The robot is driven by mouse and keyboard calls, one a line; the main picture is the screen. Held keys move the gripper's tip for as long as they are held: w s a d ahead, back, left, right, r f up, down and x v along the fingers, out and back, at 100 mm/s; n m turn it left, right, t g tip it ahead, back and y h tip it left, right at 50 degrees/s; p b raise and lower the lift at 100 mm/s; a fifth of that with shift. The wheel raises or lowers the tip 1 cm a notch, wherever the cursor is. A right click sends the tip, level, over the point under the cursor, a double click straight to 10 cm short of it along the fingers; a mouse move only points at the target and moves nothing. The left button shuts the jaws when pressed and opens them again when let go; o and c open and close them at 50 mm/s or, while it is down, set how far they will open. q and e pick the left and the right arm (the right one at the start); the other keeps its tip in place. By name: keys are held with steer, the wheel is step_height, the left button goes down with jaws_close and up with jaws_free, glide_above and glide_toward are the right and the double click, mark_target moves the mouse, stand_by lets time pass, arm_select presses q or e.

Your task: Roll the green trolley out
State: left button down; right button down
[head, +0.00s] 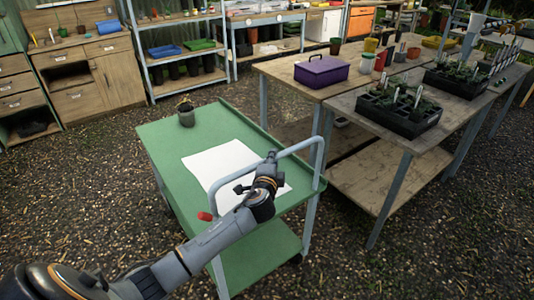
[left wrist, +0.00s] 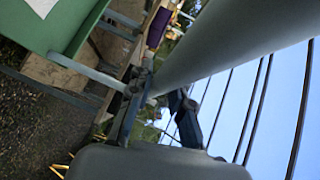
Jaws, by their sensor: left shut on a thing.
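The green trolley (head: 160,140) stands on the gravel in the middle of the head view, with a lower green shelf (head: 258,258) and grey legs. Its grey tube handle (head: 302,145) rises at the near right end. In the left wrist view the thick grey tube (left wrist: 225,42) passes by the gripper fingers (left wrist: 160,105), and the green top (left wrist: 45,25) shows at upper left. A potted plant (head: 186,114) and a white sheet (head: 215,163) are on the top. My right gripper is out of view.
Shelving (head: 185,60) and wooden cabinets (head: 95,75) line the back. Gravel (head: 90,180) is open left of the trolley and at the front right.

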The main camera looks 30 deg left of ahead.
arm_select(q)
steer(key=s+d, duration=0.4)
steer(key=d, duration=0.7)
steer(key=shift+s+f, duration=0.15)
steer(key=shift+s, duration=0.15)
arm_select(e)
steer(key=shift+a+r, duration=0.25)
arm_select(q)
steer(key=c, duration=1.2)
jaws_free()
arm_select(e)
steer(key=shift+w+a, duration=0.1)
arm_select(q)
steer(key=v, duration=1.2)
